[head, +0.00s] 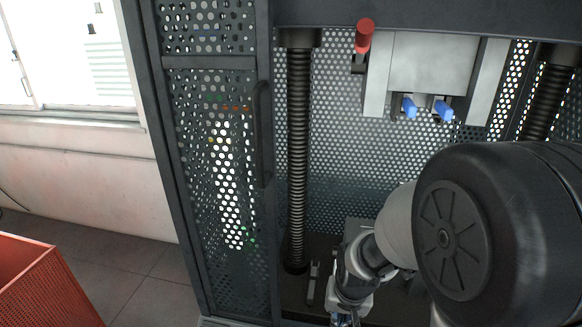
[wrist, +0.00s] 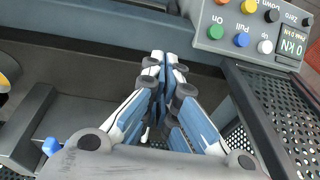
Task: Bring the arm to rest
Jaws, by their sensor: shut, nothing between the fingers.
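My gripper (wrist: 165,68) is shut and empty in the wrist view, its blue and white fingers meeting at the tips. Below the tips is a dark grey surface of the testing frame. In the head view my arm comes in from the right and bends down. Its wrist reaches the bottom edge, in front of the frame's lower part. The gripper's fingertips are cut off or hidden there.
The tensile frame has dark screw columns (head: 299,150), an upper grip block (head: 430,62) with blue levers, a red knob (head: 365,36) and an open mesh door (head: 222,160). A button panel (wrist: 225,32) is close by in the wrist view. A red bin (head: 45,290) stands lower left.

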